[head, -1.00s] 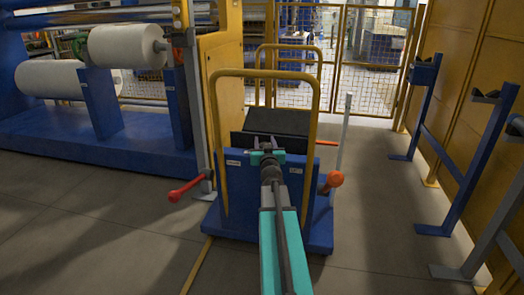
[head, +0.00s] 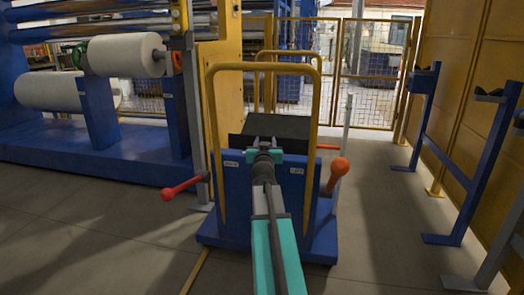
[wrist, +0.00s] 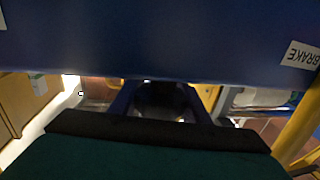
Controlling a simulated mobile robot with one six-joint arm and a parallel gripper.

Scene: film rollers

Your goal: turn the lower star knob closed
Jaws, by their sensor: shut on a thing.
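My gripper (head: 263,148) is at the upper front of a blue cart (head: 228,205), in front of its dark top plate (head: 277,126). In the wrist view its two dark fingers reach up from below, shut around a dark thing (wrist: 163,100). I take that thing to be the lower star knob, but it is too dark to make out its star shape or how far it is turned. The cart's blue panel (wrist: 150,38) fills the top of the wrist view, with a label (wrist: 302,55) reading BRAKE. No second star knob can be made out.
A yellow hoop handle (head: 214,125) rises around the cart's front. A red-tipped lever (head: 181,187) sticks out left; an orange-knobbed lever (head: 339,168) stands right. White film rolls (head: 125,53) are at left, blue stands (head: 420,115) at right. The floor between cart and stands is clear.

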